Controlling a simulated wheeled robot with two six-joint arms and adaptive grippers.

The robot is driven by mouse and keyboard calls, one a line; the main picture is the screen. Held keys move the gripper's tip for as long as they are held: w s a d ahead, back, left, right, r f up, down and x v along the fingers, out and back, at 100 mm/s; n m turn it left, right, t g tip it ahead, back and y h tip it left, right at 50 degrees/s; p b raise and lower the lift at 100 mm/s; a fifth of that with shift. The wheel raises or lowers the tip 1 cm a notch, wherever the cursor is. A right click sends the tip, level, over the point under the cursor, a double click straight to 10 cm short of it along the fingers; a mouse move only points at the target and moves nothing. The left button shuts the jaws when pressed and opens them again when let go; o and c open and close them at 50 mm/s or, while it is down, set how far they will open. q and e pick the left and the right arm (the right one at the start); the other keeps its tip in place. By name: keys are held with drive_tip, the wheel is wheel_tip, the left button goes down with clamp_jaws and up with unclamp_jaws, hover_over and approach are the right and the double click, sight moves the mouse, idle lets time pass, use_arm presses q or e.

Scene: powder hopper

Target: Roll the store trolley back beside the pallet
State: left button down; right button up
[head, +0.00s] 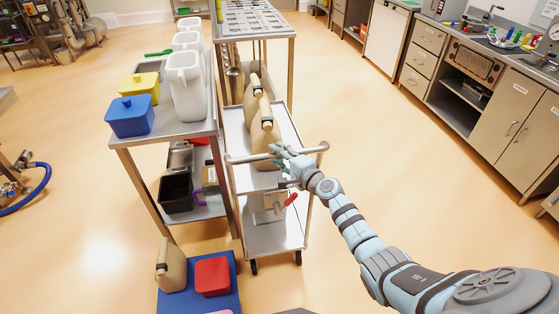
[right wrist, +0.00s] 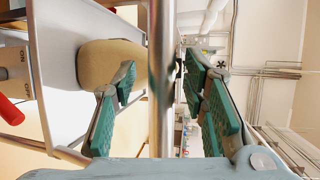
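The store trolley (head: 272,237) is a two-tier metal cart on dark castors, standing close along the right side of a steel table. Beige jugs (head: 262,135) stand in a row on its upper shelf. Its push handle (head: 240,158) crosses its near end. My right gripper (head: 284,156) is at the handle. In the right wrist view, its green-padded fingers (right wrist: 160,105) are spread, with the handle bar (right wrist: 161,50) between them and gaps on both sides. A blue pallet-like base (head: 228,300) lies on the floor at the near left. My left gripper is out of view.
The steel table (head: 160,138) carries white containers and blue and yellow tubs (head: 131,116). A beige jug (head: 171,266) and a red tub (head: 212,276) stand on the blue base. Cabinets (head: 500,120) line the right wall. Floor right of the trolley is clear.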

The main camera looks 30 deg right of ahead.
drive_tip(key=shift+w, duration=0.15)
clamp_jaws()
idle(0.4)
